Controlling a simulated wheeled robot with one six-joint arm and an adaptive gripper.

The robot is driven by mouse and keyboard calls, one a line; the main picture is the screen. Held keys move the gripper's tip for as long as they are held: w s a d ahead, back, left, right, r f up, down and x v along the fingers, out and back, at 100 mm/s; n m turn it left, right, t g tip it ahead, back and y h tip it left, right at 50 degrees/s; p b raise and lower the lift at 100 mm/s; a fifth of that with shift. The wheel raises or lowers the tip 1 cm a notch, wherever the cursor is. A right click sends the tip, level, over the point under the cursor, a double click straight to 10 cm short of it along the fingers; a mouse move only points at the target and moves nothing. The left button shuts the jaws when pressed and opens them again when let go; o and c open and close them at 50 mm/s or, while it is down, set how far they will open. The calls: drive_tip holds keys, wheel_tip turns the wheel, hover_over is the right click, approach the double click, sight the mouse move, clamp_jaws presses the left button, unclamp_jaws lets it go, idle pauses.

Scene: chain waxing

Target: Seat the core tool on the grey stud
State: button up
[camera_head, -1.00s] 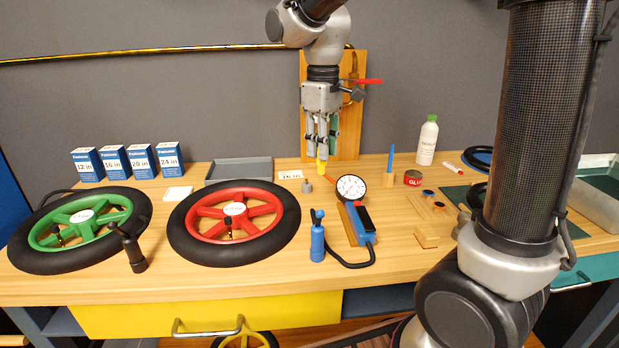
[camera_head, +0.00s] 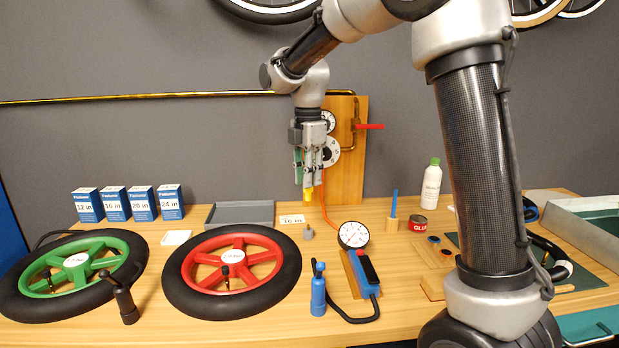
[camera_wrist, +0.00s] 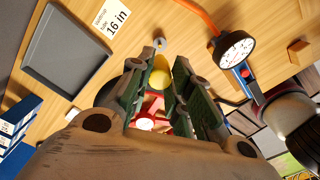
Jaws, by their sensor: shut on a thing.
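My gripper (camera_head: 309,180) points down and is shut on the yellow core tool (camera_head: 308,193), whose lower end sticks out below the fingers. The grey stud (camera_head: 308,233) stands upright on the bench, below the tool in the head view with a visible gap between them. In the wrist view, the rounded yellow tool (camera_wrist: 160,74) shows between the green-lined fingers. The stud (camera_wrist: 160,44) appears just beyond it, toward the top of the picture. The upper part of the tool is hidden by the fingers.
A 16 in label (camera_head: 292,219) and grey tray (camera_head: 240,215) lie behind and left of the stud. The red wheel (camera_head: 204,260) is left, and a round gauge (camera_head: 353,235) with an orange hose stands close right. A wooden panel (camera_head: 348,185) rises behind.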

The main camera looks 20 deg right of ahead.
sight(308, 191)
drive_tip(key=shift+f, duration=3.35)
drive_tip(key=shift+f, duration=1.05)
drive_tip(key=o, duration=1)
drive_tip(key=shift+c, duration=0.2)
wheel_tip(308, 191, up, 12)
